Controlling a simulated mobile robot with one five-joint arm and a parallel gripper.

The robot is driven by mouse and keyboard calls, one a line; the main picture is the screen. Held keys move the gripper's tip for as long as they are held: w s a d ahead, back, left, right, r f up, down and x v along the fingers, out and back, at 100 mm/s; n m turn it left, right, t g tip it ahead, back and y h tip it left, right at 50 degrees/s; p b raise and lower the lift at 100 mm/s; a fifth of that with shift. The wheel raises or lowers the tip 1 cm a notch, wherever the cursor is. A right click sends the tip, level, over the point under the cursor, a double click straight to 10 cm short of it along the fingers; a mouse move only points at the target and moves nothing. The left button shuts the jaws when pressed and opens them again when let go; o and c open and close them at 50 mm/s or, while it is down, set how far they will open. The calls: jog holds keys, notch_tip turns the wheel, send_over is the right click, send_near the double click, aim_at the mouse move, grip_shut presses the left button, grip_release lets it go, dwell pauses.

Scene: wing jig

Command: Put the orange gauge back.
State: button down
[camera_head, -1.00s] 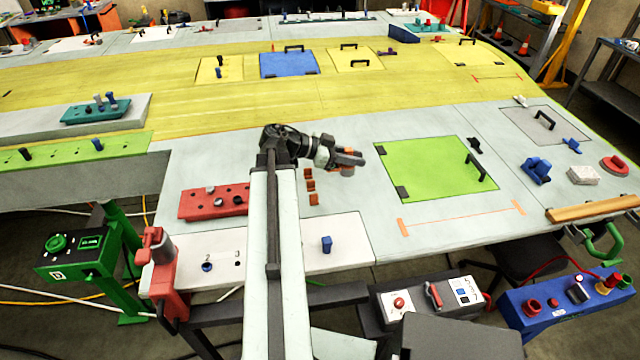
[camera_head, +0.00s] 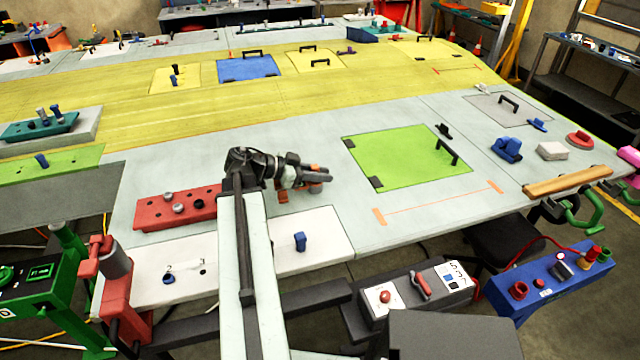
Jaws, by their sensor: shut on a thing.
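My gripper (camera_head: 322,176) is in the middle of the head view, low over the pale wing skin, left of the green panel. Its dark fingers are shut on a small orange thing (camera_head: 315,188), which I take to be the orange gauge. The fingers cover most of it, and I cannot tell whether it touches the surface. Small orange blocks (camera_head: 283,197) sit on the skin just left of the fingertips, partly hidden by my gripper.
A red block with holes and grey knobs (camera_head: 150,214) lies left of my arm. A white panel (camera_head: 325,238) with a blue peg (camera_head: 300,241) is in front. The green panel (camera_head: 390,150) with a black handle (camera_head: 447,151) is to the right. Bare skin lies between.

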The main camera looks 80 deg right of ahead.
jog(key=shift+f, duration=0.3)
jog(key=c, duration=1.3)
grip_release()
jog(key=shift+o, duration=0.2)
jog(key=shift+r, duration=0.1)
jog(key=shift+r+p, duration=0.25)
jog(key=shift+p, duration=0.2)
jog(key=p+v, duration=0.4)
jog(key=v, duration=0.6)
jog(key=shift+w+a+r, duration=0.1)
jog(key=shift+w+a, duration=0.1)
jog(key=shift+w, duration=0.15)
jog(key=shift+w+a+r, duration=0.1)
jog(key=shift+w+a, duration=0.15)
jog(key=shift+w, duration=0.25)
